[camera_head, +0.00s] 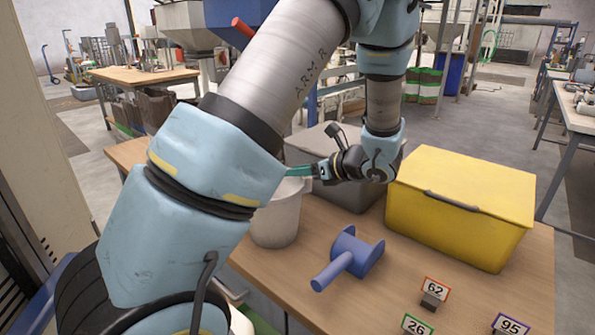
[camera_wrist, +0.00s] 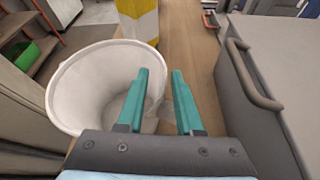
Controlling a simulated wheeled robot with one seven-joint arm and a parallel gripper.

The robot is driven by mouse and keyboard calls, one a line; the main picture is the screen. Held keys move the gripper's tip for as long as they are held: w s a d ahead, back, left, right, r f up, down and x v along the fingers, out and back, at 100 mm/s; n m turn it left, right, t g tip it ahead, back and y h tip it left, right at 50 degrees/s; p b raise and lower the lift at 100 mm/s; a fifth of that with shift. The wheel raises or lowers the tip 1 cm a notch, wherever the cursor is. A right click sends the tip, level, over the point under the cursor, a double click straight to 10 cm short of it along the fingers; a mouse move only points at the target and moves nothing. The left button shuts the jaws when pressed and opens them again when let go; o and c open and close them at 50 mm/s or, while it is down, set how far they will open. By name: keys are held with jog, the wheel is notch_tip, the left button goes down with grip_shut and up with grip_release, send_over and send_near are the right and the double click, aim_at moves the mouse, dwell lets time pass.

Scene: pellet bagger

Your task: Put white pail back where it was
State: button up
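The white pail (camera_head: 275,222) stands upright at the left edge of the wooden table in the head view. My arm hides part of its left side and rim. In the wrist view the open-topped pail (camera_wrist: 75,85) fills the left, and its inside looks empty. My gripper (camera_head: 298,171) is at the pail's rim, on the side by the grey box. In the wrist view the teal fingers of my gripper (camera_wrist: 160,82) are apart. The left finger is over the pail's mouth and the right finger is outside its wall. I cannot see either finger pressed on the rim.
A grey box (camera_head: 332,150) with a handle (camera_wrist: 250,75) stands close to the right of the gripper. A yellow lidded bin (camera_head: 460,205) is farther right. A blue tool (camera_head: 348,257) lies in front. Number tags 62 (camera_head: 435,290), 26 (camera_head: 417,325) and 95 (camera_head: 510,325) are at the near right.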

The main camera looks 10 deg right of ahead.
jog(key=shift+d+r, duration=0.15)
jog(key=shift+r, duration=0.05)
jog(key=b+v, duration=0.1)
jog(key=v, duration=1)
jog(key=shift+s+d+b, duration=0.2)
jog(key=shift+s+b, duration=0.1)
jog(key=shift+s, duration=0.1)
jog(key=shift+r, duration=0.1)
